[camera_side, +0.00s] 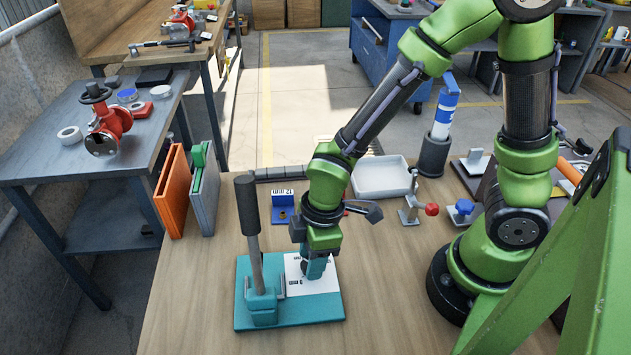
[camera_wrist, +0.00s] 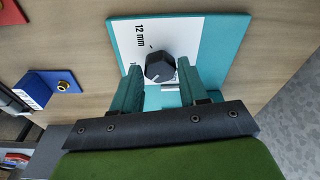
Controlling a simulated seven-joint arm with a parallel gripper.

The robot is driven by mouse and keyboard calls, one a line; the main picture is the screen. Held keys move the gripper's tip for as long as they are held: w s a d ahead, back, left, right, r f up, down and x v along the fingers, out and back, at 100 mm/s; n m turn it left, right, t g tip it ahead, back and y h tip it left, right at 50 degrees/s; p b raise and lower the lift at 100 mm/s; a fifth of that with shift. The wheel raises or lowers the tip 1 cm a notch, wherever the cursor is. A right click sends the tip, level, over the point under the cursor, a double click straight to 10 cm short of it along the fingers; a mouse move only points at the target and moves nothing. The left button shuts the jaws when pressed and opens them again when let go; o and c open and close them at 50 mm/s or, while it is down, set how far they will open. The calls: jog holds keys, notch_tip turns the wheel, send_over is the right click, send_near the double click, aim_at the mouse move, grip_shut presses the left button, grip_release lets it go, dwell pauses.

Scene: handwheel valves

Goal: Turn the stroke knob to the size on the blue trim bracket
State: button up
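The stroke knob (camera_wrist: 159,67) is a dark faceted knob on a white scale card (camera_wrist: 190,32) marked "12 mm" in the wrist view. Another mark is partly hidden by a finger. The card lies on a teal base plate (camera_side: 247,318) with an upright dark lever. My gripper (camera_side: 316,270) is low over the card; its teal fingers (camera_wrist: 159,68) are apart, one on each side of the knob, with gaps visible.
A white tray (camera_side: 381,176), a red-knobbed fitting (camera_side: 410,209) and a blue-knobbed fitting (camera_side: 462,211) are behind and right. Orange (camera_side: 173,190) and grey-green panels (camera_side: 203,190) stand left. The front left of the table is clear.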

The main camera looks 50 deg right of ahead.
jog(key=shift+o, duration=1.1)
jog(key=shift+r, duration=0.1)
jog(key=shift+r, duration=0.9)
